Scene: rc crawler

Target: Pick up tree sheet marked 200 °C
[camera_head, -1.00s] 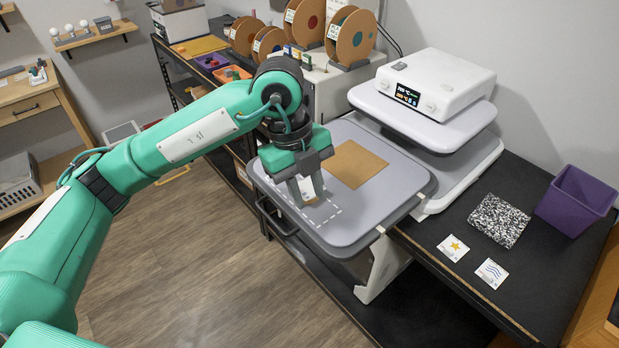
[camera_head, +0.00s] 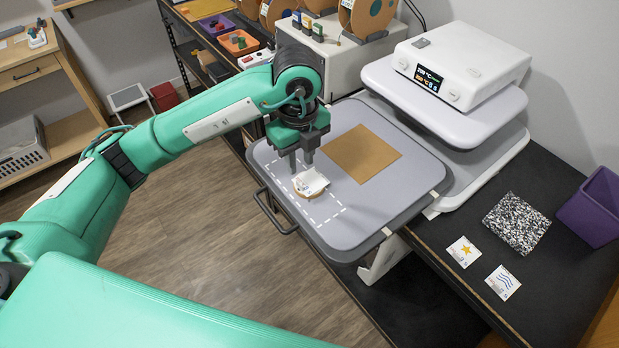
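A small white sheet (camera_head: 312,181) with faint dark marks lies on a round tan piece (camera_head: 309,194), inside the dashed outline on the grey lower plate (camera_head: 345,222) of the press. The sheet looks curled or tilted; I cannot read whether it bears a tree or 200 °C. My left gripper (camera_head: 300,164) hangs just above and behind it, fingers pointing down, with a gap between them and nothing in it. A white card with a yellow star (camera_head: 464,251) and one with blue wavy lines (camera_head: 502,282) lie on the black table. My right gripper is out of view.
The press's white head (camera_head: 463,66) with a lit display stands swung aside at the right. A brown square (camera_head: 360,153) lies on the plate. A speckled sheet (camera_head: 517,222) and a purple bin (camera_head: 597,208) are at the far right. Spools stand behind.

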